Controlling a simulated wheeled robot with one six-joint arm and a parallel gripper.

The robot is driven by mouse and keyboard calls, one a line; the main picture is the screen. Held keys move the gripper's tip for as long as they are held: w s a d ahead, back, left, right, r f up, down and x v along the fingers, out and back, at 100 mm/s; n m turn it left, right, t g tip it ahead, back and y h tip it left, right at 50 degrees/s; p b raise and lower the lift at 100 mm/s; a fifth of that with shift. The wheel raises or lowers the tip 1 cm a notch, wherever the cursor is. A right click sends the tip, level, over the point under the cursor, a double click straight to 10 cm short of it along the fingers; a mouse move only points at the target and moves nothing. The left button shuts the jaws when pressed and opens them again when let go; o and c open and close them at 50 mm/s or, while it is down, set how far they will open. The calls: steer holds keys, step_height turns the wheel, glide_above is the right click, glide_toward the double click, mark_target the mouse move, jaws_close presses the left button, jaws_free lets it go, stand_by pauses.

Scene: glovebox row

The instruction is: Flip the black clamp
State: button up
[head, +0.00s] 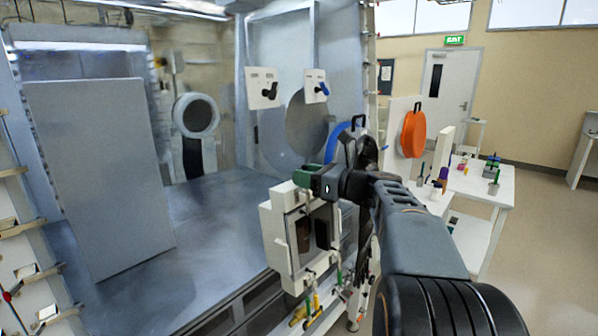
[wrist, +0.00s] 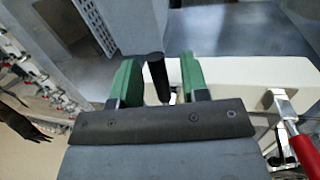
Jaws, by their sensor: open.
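The black clamp (wrist: 157,78) shows in the wrist view as a dark, rounded handle standing up at the edge of a white box. My gripper (wrist: 160,82) is open, with one green finger on each side of the handle. A gap shows between the handle and each finger. The clamp's base is mostly hidden behind the gripper's dark bar. In the head view my gripper (head: 308,178) is at the top of the white box (head: 280,235), and I cannot make out the clamp there.
A red-handled clamp (wrist: 302,150) is on the white box to the right. Black (head: 270,90) and blue (head: 322,89) handles sit on white plates on the glovebox wall. A grey panel (head: 100,170) stands at left. A white table (head: 480,185) with small items stands at right.

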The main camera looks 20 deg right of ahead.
steer(key=shift+x, duration=1.1)
jaws_close()
